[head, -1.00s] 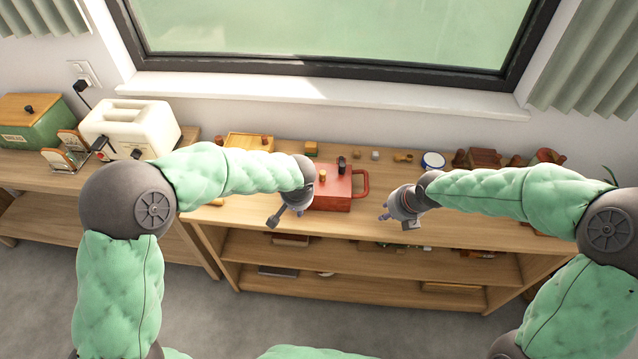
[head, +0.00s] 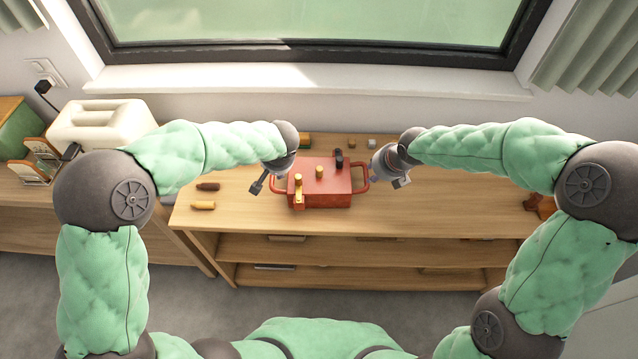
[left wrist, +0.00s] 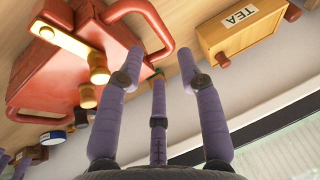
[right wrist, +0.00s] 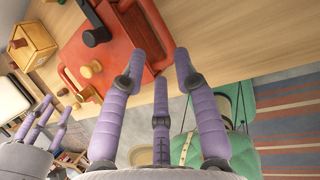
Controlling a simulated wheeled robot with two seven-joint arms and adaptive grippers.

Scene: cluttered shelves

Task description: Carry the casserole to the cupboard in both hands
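The red casserole (head: 322,190) sits on the wooden counter, lid up, with a loop handle on each side. Its lid carries a yellow knob (head: 319,172); a dark knob and a yellow bar show at its edges. My left gripper (head: 268,178) is at the left handle. In the left wrist view its spread fingers (left wrist: 162,55) are beside the red handle (left wrist: 150,18), with nothing clamped. My right gripper (head: 378,168) is at the right handle (head: 361,180). In the right wrist view its fingers (right wrist: 159,62) are spread near that handle. No cupboard is clearly identifiable.
A cream toaster (head: 100,122) stands at the left. Small pieces (head: 204,205) lie left of the casserole. A TEA box (left wrist: 240,28) shows in the left wrist view. The counter front (head: 440,205) right of the casserole looks clear; open shelves (head: 370,272) lie below it.

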